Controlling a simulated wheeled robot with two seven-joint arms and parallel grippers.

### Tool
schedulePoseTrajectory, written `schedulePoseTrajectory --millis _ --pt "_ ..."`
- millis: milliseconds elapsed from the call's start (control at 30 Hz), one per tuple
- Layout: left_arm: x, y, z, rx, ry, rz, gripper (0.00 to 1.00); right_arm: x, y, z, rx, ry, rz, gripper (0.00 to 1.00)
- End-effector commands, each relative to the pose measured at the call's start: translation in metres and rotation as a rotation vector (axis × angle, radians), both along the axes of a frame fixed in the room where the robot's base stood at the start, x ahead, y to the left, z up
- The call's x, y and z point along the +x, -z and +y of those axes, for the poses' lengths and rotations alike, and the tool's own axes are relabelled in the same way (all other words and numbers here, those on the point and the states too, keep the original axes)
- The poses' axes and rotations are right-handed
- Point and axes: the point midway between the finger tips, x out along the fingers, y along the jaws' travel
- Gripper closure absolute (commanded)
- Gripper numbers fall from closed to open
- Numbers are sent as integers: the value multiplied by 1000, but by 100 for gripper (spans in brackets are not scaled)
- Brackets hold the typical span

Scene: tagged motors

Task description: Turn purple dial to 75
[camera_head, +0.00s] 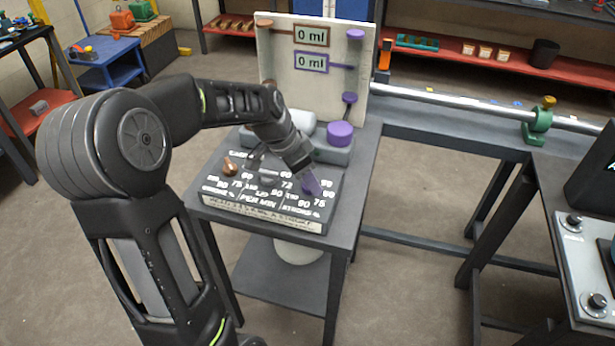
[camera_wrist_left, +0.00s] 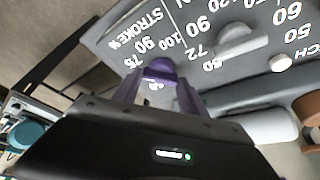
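The purple dial (camera_wrist_left: 159,68) is on the right side of a dark sloped panel (camera_head: 262,190) with white numbers, beside a STROKE % scale. In the head view the dial (camera_head: 313,187) is partly hidden by my left gripper (camera_head: 304,172). In the left wrist view my left gripper (camera_wrist_left: 160,82) reaches the dial with one finger on each side, closed about it. The dial's pointer direction is not clear. My right gripper is not in view.
A grey dial (camera_wrist_left: 240,45) and an orange-brown dial (camera_head: 231,167) share the panel. Behind stands a white board with two "0 ml" displays (camera_head: 311,62) and a purple-capped pump head (camera_head: 340,133). A metal rail (camera_head: 450,102) runs right. Open floor lies in front.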

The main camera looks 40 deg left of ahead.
Motion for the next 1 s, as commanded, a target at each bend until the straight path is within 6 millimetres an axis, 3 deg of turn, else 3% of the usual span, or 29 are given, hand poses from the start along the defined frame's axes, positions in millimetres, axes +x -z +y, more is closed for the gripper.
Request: schedulePoseTrajectory --millis 233,567,1000 --pt "0 0 0 0 -1 0 30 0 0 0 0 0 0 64" --pt "-1 -3 1 0 -1 -1 29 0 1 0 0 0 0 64" --pt "-21 -59 11 0 -2 -3 29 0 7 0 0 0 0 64"
